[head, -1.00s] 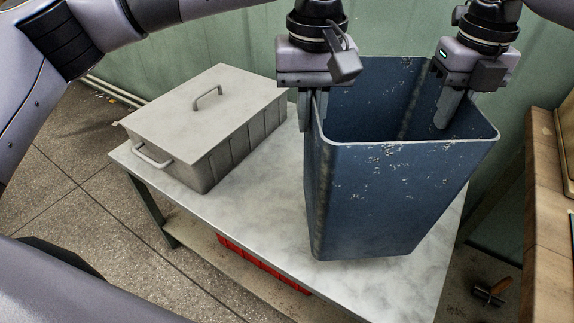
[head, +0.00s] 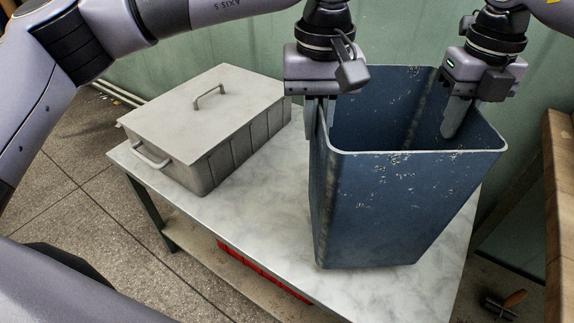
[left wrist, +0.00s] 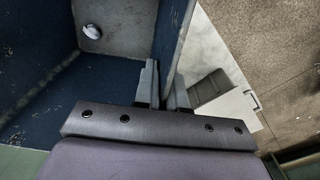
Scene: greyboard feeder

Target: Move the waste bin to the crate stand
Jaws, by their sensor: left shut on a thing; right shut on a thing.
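The waste bin (head: 400,215) is a tall, dark blue, open-topped bin with worn paint. It is upright at the right part of a marble-topped table (head: 250,215). I cannot tell whether its base touches the top. My left gripper (head: 319,122) is shut on the bin's left wall near the rim. My right gripper (head: 457,120) is shut on the right wall near the rim. In the left wrist view the left fingers (left wrist: 163,88) straddle the wall of the bin (left wrist: 35,60), with a small pale item (left wrist: 92,31) inside on its floor.
A grey lidded metal box (head: 205,125) stands on the left of the table. A red crate (head: 260,272) is on the shelf below. A wooden surface (head: 560,190) is close on the right. A green wall (head: 240,50) is behind. A wooden-handled tool (head: 508,302) lies low at right.

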